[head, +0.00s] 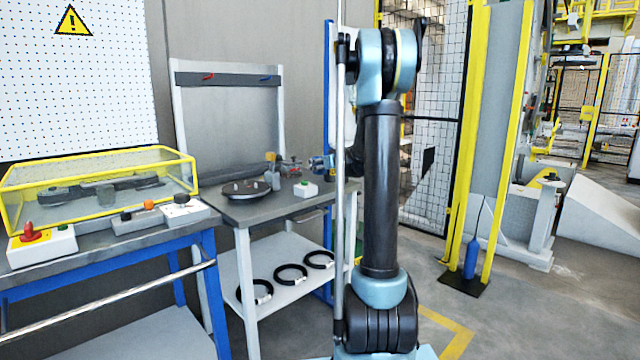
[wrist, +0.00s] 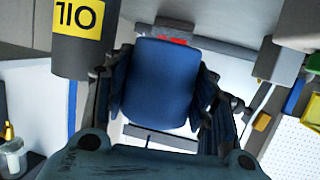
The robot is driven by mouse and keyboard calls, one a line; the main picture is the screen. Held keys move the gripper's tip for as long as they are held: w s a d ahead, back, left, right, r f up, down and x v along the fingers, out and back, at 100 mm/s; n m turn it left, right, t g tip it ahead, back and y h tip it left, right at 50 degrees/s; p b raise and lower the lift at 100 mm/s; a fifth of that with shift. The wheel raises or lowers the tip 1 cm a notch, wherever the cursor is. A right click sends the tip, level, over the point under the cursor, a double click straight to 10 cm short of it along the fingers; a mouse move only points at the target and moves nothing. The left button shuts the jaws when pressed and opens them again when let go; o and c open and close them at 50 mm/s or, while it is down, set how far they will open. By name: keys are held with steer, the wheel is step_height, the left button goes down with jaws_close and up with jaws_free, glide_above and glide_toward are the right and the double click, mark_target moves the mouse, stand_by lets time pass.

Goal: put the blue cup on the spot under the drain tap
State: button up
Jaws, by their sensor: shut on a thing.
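The blue cup (wrist: 160,85) fills the middle of the wrist view. My gripper (wrist: 162,95) is shut on it, with one finger along each side. In the wrist view a dark cylinder with a yellow label (wrist: 80,25), reading OIL upside down, is at the upper left, close to the cup. A small red part (wrist: 175,40) shows just beyond the cup; I cannot tell whether it belongs to the drain tap. In the head view my arm hides most of the gripper area. The spot under the tap cannot be made out.
A yellow-framed clear case (head: 100,185) stands on the left bench. Yellow posts (head: 465,150) stand at the right.

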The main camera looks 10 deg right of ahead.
mark_target(320, 187)
steer(key=shift+f, duration=2.95)
steer(key=o, duration=1)
steer(key=shift+c, duration=0.2)
steer(key=v, duration=1.2)
